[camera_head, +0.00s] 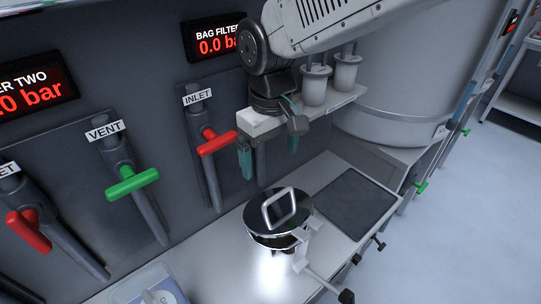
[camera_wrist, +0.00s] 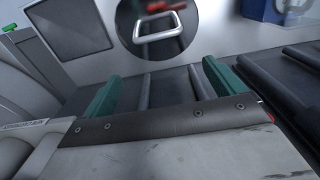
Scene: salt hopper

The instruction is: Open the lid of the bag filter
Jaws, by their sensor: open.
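The bag filter (camera_head: 268,242) is a round metal vessel on the light bench. Its dark glossy lid (camera_head: 292,222) lies flat on top, with a pale rectangular loop handle (camera_head: 266,216) standing up from it. A clamp arm with a black knob (camera_head: 346,297) sticks out at the front right. My gripper (camera_head: 269,162), with two green fingers, is open and empty above and behind the lid, apart from it. In the wrist view, the lid (camera_wrist: 192,38) and its handle (camera_wrist: 160,38) are at top centre, beyond the open fingers of my gripper (camera_wrist: 160,75).
A red inlet handle (camera_head: 217,143) is on the wall close left of my gripper, and a green vent handle (camera_head: 132,184) further left. Pale jars (camera_head: 315,86) stand on a shelf behind. A dark mat (camera_head: 357,203) lies right of the filter. A blue-white tub (camera_head: 150,290) is at lower left.

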